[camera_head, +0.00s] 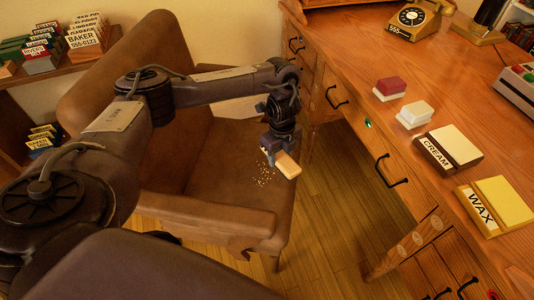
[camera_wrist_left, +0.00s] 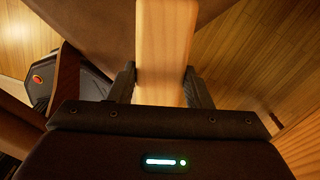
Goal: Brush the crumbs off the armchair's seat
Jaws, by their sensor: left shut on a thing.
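The brown leather armchair (camera_head: 120,85) stands left of the desk. Pale crumbs (camera_head: 264,178) lie scattered on the right part of its seat (camera_head: 210,185), near the desk side. My left gripper (camera_head: 277,151) is over that part of the seat, shut on a light wooden brush (camera_head: 289,166). In the left wrist view the brush's pale wooden top (camera_wrist_left: 162,50) sits between the two fingers (camera_wrist_left: 160,88). Its bristles are hidden, and I cannot tell whether it touches the seat. The crumbs lie just left of and below the brush. My right gripper is not in view.
The wooden desk (camera_head: 460,85) on the right holds a telephone (camera_head: 416,20), red-and-white (camera_head: 389,88) and white (camera_head: 414,113) blocks, and boxes labelled CREAM (camera_head: 450,148) and WAX (camera_head: 497,203). A shelf (camera_head: 50,75) with cards stands behind left. The armchair's near armrest (camera_head: 215,220) borders the seat.

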